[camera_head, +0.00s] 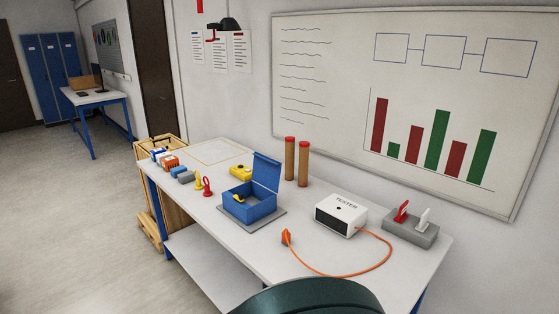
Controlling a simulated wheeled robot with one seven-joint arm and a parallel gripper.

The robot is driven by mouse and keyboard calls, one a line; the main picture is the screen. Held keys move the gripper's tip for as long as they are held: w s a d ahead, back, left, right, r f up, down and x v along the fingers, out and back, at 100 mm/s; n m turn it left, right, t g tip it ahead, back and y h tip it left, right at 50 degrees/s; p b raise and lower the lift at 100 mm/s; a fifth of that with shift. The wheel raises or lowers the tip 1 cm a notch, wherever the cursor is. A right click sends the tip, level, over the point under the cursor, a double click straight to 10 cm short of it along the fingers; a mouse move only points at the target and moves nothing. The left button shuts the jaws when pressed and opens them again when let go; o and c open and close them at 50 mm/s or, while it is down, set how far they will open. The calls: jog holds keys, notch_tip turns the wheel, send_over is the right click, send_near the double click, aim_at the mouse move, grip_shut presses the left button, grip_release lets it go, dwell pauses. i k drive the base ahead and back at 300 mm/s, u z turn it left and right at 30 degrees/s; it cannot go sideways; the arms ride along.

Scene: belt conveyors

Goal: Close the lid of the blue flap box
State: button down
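The blue flap box (249,212) sits on a thin grey plate (262,222) near the middle of the white table. Its blue lid (266,171) stands up, tilted slightly back, from the box's rear right edge, so the box is open. A small yellow thing (239,198) shows inside the box; its shape is partly hidden by the wall. My gripper is not in view.
The white table (270,256) also holds a yellow device (240,172) behind the box, two brown cylinders with red tops (290,158), a white tester (341,214) with an orange cable, and a grey block with red and white levers (410,229). Several small items stand at left.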

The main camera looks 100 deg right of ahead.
aim_at(267, 172)
jog(key=z, duration=1.7)
jog(key=i, duration=2.5)
jog(key=z, duration=3.15)
jog(key=i, duration=1)
